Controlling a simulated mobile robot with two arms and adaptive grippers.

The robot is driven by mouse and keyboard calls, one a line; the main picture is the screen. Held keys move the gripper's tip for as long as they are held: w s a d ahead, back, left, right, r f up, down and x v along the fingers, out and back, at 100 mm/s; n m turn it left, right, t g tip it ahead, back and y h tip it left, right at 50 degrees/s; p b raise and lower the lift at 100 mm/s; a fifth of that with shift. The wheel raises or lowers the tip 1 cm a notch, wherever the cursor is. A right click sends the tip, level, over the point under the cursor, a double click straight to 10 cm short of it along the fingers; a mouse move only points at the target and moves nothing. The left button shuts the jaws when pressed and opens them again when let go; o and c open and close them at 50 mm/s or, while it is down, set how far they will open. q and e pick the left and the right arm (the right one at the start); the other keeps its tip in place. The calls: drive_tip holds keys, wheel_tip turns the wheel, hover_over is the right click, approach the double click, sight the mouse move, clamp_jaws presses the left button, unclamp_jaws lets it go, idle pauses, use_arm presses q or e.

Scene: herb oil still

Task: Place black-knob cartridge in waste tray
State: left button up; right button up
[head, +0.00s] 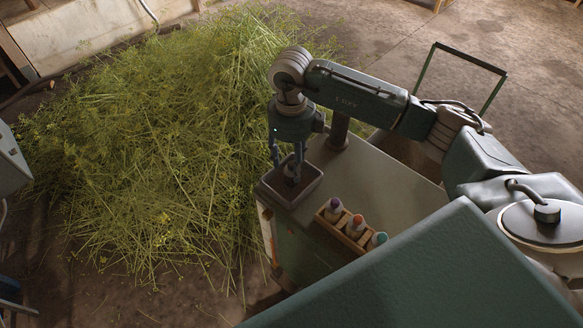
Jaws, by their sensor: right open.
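My right gripper (289,160) points straight down over the waste tray (311,188), a small dark rectangular tray at the left corner of the cabinet top. Its fingers are open and reach down to the tray. A small dark-topped item, which looks like the black-knob cartridge (292,174), is upright between the fingers, inside the tray's outline. The fingers partly hide it, and I cannot tell whether its base touches the tray floor. My left gripper is not in view.
A dark post (339,130) rises behind. The cabinet top (375,185) is clear at right. A large heap of cut herbs (150,150) covers the floor at left.

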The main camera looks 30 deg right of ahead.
wheel_tip(320, 180, up, 8)
drive_tip(key=shift+w+r+b, duration=0.1)
drive_tip(key=shift+b, duration=1.1)
drive_tip(key=shift+r, duration=0.7)
drive_tip(key=shift+f, duration=0.1)
